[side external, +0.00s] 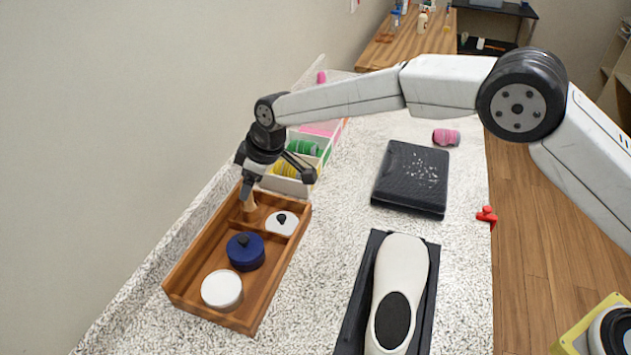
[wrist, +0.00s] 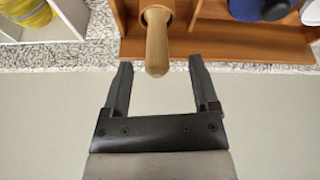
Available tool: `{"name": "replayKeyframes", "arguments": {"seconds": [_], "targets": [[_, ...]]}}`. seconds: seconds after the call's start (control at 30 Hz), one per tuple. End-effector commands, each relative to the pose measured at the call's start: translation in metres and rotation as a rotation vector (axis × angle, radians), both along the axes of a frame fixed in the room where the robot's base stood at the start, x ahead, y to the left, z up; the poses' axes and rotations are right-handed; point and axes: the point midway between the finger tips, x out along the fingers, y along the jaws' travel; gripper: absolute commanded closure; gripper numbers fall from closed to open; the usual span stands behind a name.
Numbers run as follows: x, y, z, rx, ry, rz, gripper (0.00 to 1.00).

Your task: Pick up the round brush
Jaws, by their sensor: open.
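A pale wooden handle (wrist: 157,48), which looks like the round brush's, stands up from a compartment of the brown wooden tray (wrist: 262,46). Its lower end is hidden, so I cannot see any bristles. In the side view the handle (side external: 250,204) shows at the tray's far end, just below one finger. My gripper (wrist: 160,63) is open and empty. In the wrist view the handle's rounded tip lies between the two fingertips, with a gap on both sides. In the side view my gripper (side external: 277,184) hangs over the far end of the tray (side external: 196,258).
The tray also holds a blue round item (side external: 245,252), a white round item (side external: 221,289) and a white one with a black knob (side external: 282,223). A white divided bin (side external: 322,165) stands behind. A black case (side external: 412,177) and a pale shoe-like form (side external: 402,270) lie right.

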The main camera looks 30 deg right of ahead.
Motion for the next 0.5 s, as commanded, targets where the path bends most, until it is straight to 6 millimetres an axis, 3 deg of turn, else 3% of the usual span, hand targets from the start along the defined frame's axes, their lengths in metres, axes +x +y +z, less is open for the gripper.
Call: {"name": "replayKeyframes", "arguments": {"seconds": [0.27, 0.5], "targets": [[0.002, 0.001, -0.004, 0.001, -0.001, 0.000, 0.23], [0.009, 0.006, -0.023, 0.000, 0.000, 0.000, 0.23]]}}
